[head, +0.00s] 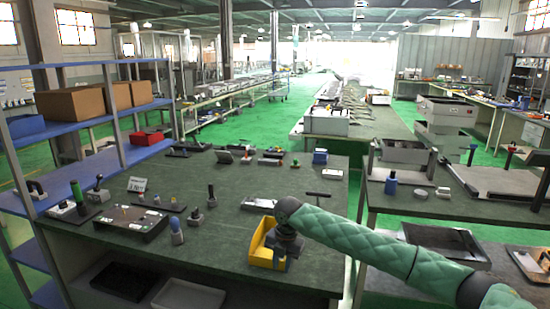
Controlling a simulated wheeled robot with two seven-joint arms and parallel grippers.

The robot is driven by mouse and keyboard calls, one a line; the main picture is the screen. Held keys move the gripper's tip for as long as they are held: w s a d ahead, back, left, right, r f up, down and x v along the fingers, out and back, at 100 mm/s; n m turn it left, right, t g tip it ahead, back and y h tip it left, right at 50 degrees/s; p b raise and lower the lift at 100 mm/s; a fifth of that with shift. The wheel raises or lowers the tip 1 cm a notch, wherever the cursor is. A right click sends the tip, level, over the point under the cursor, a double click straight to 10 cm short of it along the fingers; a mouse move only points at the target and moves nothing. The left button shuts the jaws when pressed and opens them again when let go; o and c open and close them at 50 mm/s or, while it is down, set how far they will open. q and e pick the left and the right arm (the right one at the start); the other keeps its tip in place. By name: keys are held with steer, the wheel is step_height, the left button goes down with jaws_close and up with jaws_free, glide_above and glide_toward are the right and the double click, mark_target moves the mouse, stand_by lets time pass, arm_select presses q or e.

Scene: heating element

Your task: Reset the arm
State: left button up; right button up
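My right arm, in a green quilted cover, reaches in from the lower right of the head view. My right gripper (282,258) points down at the yellow bin (259,243) near the front edge of the dark green workbench (230,228). The gripper and wrist cover the bin's right part. The fingertips are too small and dark to show whether they are open, shut or holding something. What lies inside the bin is mostly hidden. My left gripper is not in view. I cannot make out a heating element for certain.
A dark fixture board (132,226) and several small upright tools stand on the bench's left half. A white-topped device (258,204) lies behind the bin. A blue shelf with cardboard boxes (70,104) stands at left.

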steer(key=s+a+f+m+t+y, duration=0.1)
steer(key=s+a+f+m+y, duration=0.15)
steer(key=s+f+m, duration=0.65)
steer(key=s+a+f+m+y, duration=0.1)
steer(key=s+a+f+m, duration=0.35)
steer(key=s+f, duration=0.85)
steer(key=s+d+f+m+h, duration=0.2)
steer(key=s+d+f+m, duration=0.5)
steer(key=s, duration=0.6)
steer(key=s+d+f+m+h, duration=0.1)
steer(key=s+d+f+m, duration=0.7)
steer(key=s+d+f, duration=0.4)
steer(key=shift+s+d+f+h, duration=0.15)
steer(key=shift+s+d+h, duration=0.2)
steer(key=shift+s+d, duration=0.6)
steer(key=shift+m, duration=0.25)
